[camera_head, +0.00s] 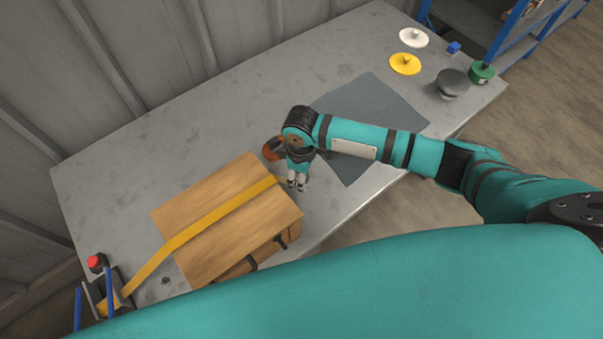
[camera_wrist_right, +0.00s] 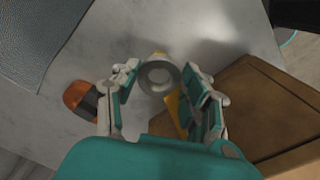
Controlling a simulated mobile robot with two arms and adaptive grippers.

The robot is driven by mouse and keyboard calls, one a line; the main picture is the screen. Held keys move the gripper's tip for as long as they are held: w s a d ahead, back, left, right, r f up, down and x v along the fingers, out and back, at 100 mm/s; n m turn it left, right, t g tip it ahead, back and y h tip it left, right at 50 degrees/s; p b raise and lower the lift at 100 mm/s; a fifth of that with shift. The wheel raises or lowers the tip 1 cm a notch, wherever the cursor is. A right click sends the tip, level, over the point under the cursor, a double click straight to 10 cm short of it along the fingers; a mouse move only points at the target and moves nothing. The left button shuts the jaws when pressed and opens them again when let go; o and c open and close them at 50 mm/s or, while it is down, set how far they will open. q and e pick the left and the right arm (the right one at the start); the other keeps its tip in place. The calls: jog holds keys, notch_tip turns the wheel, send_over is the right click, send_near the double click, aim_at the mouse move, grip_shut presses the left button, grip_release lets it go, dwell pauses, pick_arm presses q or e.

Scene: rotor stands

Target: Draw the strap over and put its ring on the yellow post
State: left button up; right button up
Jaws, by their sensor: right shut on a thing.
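The yellow strap (camera_head: 205,230) runs from a dark bracket at the lower left across the top of a wooden box to my right gripper (camera_head: 297,184). In the right wrist view the grey ring (camera_wrist_right: 159,76) is between the fingertips of my right gripper (camera_wrist_right: 158,84), which is shut on it. Part of the strap (camera_wrist_right: 174,108) shows between the ring and the right finger. A small yellow patch (camera_wrist_right: 159,54) shows at the ring's far edge; I cannot tell if it is the post. The head view hides the ring behind the gripper. My left gripper is not in view.
The wooden box (camera_head: 246,213) is close beside the gripper. An orange and dark object (camera_wrist_right: 80,97) stands near it on the grey table (camera_head: 130,165). A grey mat (camera_head: 377,106), white disc (camera_head: 413,37) and yellow disc (camera_head: 405,63) lie farther right. A red-topped item (camera_head: 97,262) is lower left.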

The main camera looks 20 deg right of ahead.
jog(key=shift+f, duration=0.2)
jog(key=shift+f, duration=0.3)
jog(key=shift+f, duration=0.3)
dwell(0.5)
jog(key=shift+f, duration=0.3)
jog(key=shift+f, duration=0.1)
dwell(0.5)
jog(key=shift+f+b, duration=0.55)
jog(key=shift+f, duration=0.4)
